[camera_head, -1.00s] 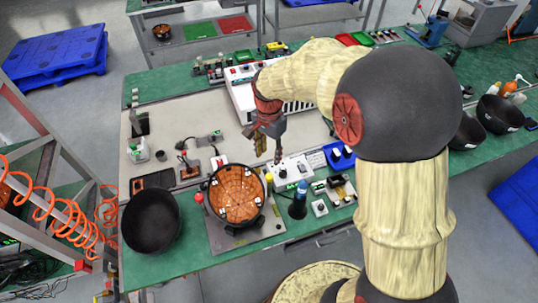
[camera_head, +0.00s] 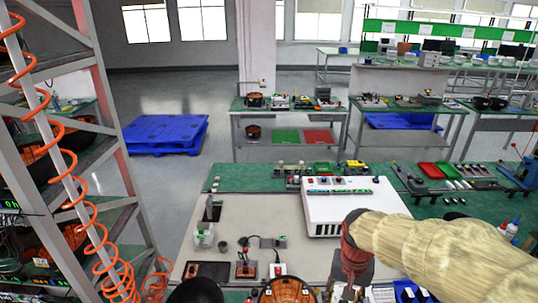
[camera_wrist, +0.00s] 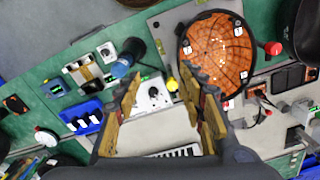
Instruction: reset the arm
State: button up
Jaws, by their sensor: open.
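My gripper (camera_head: 346,290) shows at the lower edge of the head view, hanging over the workbench just in front of a white box. Its fingertips are cut off there. In the wrist view the two fingers of my gripper (camera_wrist: 160,78) stand apart with nothing between them. Below them a white module with a black knob (camera_wrist: 153,92) shows in the gap. My forearm reaches in from the right in the head view.
The white box (camera_head: 325,214) stands behind my gripper. A round orange-brown dish (camera_head: 284,291) is at the front edge; it also shows in the wrist view (camera_wrist: 217,50). A metal rack with an orange coiled hose (camera_head: 92,225) stands left. Blue pallets (camera_head: 165,134) lie on the floor behind.

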jog(key=s+r+n+t+b, duration=0.3)
jog(key=s+r+t+b, duration=0.2)
jog(key=s, duration=0.8)
jog(key=shift+s+r+n+t+b, duration=0.3)
jog(key=shift+r+b, duration=0.4)
jog(key=shift+r, duration=0.55)
